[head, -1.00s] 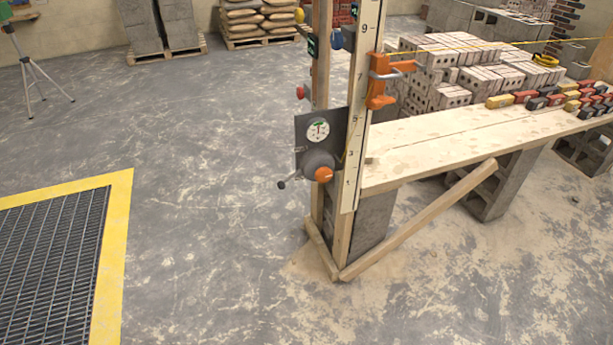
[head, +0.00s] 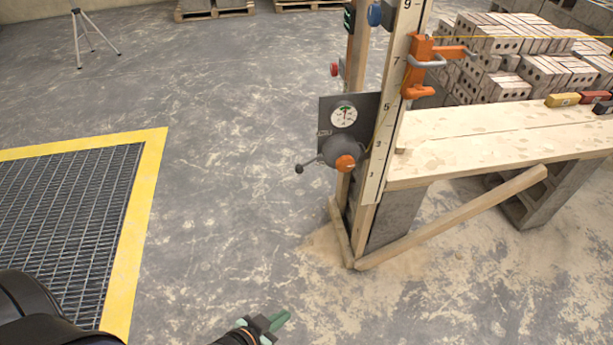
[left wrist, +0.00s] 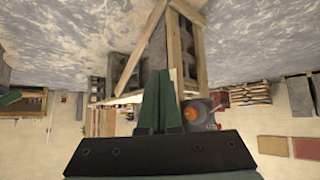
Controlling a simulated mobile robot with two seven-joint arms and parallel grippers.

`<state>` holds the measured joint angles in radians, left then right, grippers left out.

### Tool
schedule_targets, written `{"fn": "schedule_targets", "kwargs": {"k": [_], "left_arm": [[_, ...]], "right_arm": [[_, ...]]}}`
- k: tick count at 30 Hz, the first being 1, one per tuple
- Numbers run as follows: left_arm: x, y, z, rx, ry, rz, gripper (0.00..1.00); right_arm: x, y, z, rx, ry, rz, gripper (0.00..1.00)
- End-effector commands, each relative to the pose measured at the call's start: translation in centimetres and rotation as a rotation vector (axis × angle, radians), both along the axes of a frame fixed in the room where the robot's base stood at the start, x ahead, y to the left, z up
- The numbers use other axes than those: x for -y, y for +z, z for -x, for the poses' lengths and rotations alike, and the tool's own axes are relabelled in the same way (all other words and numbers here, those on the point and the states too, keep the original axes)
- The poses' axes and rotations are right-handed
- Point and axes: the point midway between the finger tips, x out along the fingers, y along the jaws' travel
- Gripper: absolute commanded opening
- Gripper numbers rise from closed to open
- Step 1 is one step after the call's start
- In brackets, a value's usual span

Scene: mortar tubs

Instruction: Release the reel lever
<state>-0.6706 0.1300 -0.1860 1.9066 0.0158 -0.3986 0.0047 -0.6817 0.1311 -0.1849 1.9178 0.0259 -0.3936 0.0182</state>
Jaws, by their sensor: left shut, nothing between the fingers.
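A grey reel (head: 335,150) is mounted on a dark plate on the wooden post, with an orange knob (head: 345,163) at its front. The reel lever (head: 299,169), a thin arm with a dark ball end, sticks out to the left. My left gripper (head: 279,320), with green fingers, is low at the bottom of the head view, shut and empty, well apart from the reel. In the left wrist view its fingers (left wrist: 160,95) are together, and the reel (left wrist: 194,111) shows upside down to their right. My right gripper is not in view.
A round gauge (head: 344,117) sits above the reel. An orange clamp (head: 420,67) is on the marked post. A plank bench (head: 490,140) on blocks and a slanted brace (head: 450,220) stand at right. A yellow-edged floor grate (head: 142,230) lies at left; floor between is clear.

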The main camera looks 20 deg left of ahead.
Motion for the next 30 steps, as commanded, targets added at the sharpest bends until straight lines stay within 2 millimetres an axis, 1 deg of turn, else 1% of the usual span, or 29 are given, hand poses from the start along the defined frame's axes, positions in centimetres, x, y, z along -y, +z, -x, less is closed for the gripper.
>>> {"fn": "schedule_targets", "kwargs": {"k": [1,2,5,6,8,9,11,12,14,15,18,21,24,27,30], "left_arm": [[-0.1,-0.9,-1.0,0.021,-0.021,-0.030,0.00],[-0.2,-1.4,-1.8,0.035,-0.038,-0.056,0.00],[-0.6,-3.5,-5.4,0.107,-0.126,-0.194,0.00],[-0.8,-4.3,-7.3,0.142,-0.169,-0.269,0.00],[-1.3,-5.5,-10.4,0.198,-0.237,-0.401,0.00],[-1.6,-6.0,-12.6,0.236,-0.281,-0.495,0.00],[-2.2,-6.5,-15.8,0.288,-0.342,-0.641,0.00],[-2.6,-6.7,-17.8,0.319,-0.377,-0.740,0.00],[-3.3,-6.7,-20.9,0.361,-0.424,-0.892,0.00],[-3.7,-6.5,-22.8,0.384,-0.451,-0.992,0.00],[-4.8,-5.5,-27.1,0.428,-0.502,-1.231,0.00],[-5.8,-4.0,-30.4,0.446,-0.529,-1.435,0.00],[-6.4,-2.5,-32.6,0.449,-0.543,-1.585,0.00],[-6.9,-1.4,-33.8,0.445,-0.548,-1.675,0.00],[-7.1,-0.7,-34.3,0.442,-0.550,-1.716,0.00]], "right_arm": [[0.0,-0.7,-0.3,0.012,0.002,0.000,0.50],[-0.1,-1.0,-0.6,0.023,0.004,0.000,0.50],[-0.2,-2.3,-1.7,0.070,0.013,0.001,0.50],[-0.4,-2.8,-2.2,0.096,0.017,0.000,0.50],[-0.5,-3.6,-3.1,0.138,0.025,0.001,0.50],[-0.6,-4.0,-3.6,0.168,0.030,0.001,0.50],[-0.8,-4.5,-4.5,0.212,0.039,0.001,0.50],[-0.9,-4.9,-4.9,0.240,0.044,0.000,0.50],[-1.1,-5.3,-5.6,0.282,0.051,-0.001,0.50],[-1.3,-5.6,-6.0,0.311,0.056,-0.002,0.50],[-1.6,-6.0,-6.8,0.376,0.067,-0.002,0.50],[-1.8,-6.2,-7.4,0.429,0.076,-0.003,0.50],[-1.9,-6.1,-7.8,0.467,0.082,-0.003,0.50],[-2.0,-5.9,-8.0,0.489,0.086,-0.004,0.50],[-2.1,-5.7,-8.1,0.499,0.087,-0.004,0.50]]}}
